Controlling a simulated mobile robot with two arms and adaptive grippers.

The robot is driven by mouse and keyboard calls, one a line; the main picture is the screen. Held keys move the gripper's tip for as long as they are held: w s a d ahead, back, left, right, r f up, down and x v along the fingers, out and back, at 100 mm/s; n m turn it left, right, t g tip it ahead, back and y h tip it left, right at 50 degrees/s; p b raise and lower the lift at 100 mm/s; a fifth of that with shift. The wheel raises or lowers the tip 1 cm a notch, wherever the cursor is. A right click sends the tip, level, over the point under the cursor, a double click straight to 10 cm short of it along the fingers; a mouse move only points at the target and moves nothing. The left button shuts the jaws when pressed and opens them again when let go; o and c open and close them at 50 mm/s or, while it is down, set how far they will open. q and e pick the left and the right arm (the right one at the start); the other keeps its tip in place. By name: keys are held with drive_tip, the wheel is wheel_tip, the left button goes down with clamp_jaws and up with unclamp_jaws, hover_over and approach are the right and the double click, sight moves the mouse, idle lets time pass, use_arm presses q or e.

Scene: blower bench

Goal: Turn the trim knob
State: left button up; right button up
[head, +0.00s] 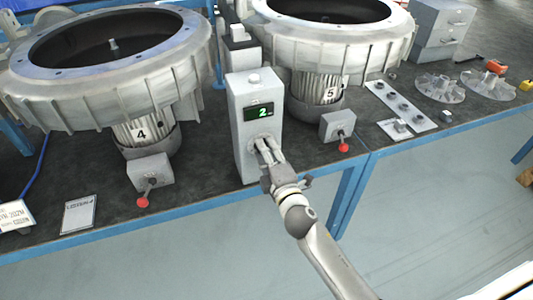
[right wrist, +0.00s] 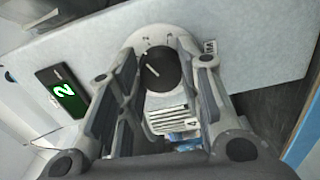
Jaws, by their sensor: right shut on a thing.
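The trim knob (right wrist: 164,72) is a round dark knob with a white pointer line, on the front of a grey control box (head: 239,100). The box's small display (head: 259,113) shows a green 2, and it also shows in the right wrist view (right wrist: 62,92). My right gripper (head: 263,146) is at the lower front of the box, shut on the knob, with one finger on each side of it in the right wrist view. In the head view the fingers largely hide the knob. My left gripper is not in view.
Large blower housings 4 (head: 100,85) and 5 (head: 335,45) flank the box. Small grey boxes with red-tipped levers (head: 149,172) (head: 337,126) stand near the bench's front edge. Impeller parts (head: 440,87) lie at the right. Open floor lies before the bench.

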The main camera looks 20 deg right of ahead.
drive_tip(key=shift+m, duration=1.5)
drive_tip(key=shift+f, duration=0.1)
drive_tip(key=o, duration=1)
drive_tip(key=shift+o, duration=0.2)
drive_tip(key=s, duration=1.2)
drive_tip(key=shift+d, duration=0.2)
